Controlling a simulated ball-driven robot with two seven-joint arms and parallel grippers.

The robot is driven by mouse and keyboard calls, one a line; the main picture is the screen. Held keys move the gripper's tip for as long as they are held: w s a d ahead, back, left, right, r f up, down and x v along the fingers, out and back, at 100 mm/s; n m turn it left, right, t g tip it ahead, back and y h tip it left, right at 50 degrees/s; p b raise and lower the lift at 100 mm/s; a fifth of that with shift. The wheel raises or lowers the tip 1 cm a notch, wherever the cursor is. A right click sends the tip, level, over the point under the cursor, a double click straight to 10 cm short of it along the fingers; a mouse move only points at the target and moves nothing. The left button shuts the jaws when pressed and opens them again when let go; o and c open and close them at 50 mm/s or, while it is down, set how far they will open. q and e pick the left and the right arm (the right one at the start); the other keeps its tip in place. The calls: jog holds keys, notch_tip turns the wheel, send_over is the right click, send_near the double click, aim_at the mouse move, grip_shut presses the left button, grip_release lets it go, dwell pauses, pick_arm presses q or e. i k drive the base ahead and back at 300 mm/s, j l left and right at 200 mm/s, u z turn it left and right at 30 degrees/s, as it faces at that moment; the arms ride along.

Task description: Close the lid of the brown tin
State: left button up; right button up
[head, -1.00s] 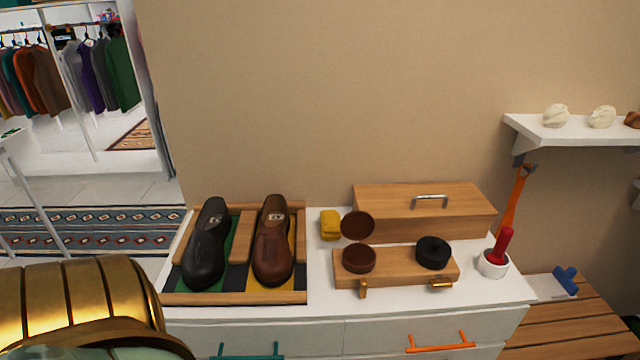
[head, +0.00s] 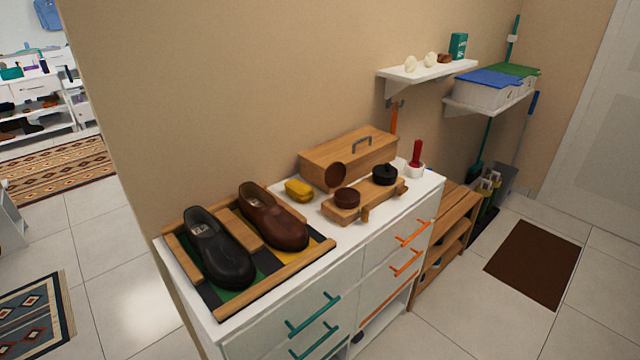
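The brown tin (head: 347,198) stands on a small wooden stand (head: 371,203) on top of the white cabinet. Its round brown lid (head: 335,175) is open, tilted up behind the tin. A black tin (head: 385,174) sits on the same stand to the right, and looks closed. Neither of my grippers shows in the head view.
A black shoe (head: 219,247) and a brown shoe (head: 272,215) lie in a wooden tray at left. A yellow sponge-like block (head: 298,190), a wooden box (head: 348,156) and a white cup with a red handle (head: 415,168) surround the stand. Drawer handles (head: 313,314) jut out in front.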

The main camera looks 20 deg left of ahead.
aim_at(335, 175)
jog(key=k+j+z, duration=0.15)
jog(key=j, duration=0.25)
jog(key=k+j+z, duration=0.1)
jog(key=j, duration=0.3)
jog(key=k+j+z, duration=0.15)
jog(key=j, duration=0.2)
jog(key=k+j+z, duration=0.15)
jog(key=j+z, duration=0.15)
jog(key=j, duration=0.45)
jog(key=k+j+z, duration=0.15)
jog(key=j, duration=0.4)
jog(key=j+z, duration=0.15)
jog(key=j, duration=0.45)
jog(key=k+j+z, duration=0.1)
jog(key=j, duration=0.45)
jog(key=i+j, duration=0.15)
jog(key=j, duration=0.2)
jog(key=i+j+z, duration=0.1)
jog(key=j, duration=0.2)
jog(key=i+j, duration=0.1)
jog(key=j, duration=0.25)
jog(key=i+z, duration=0.05)
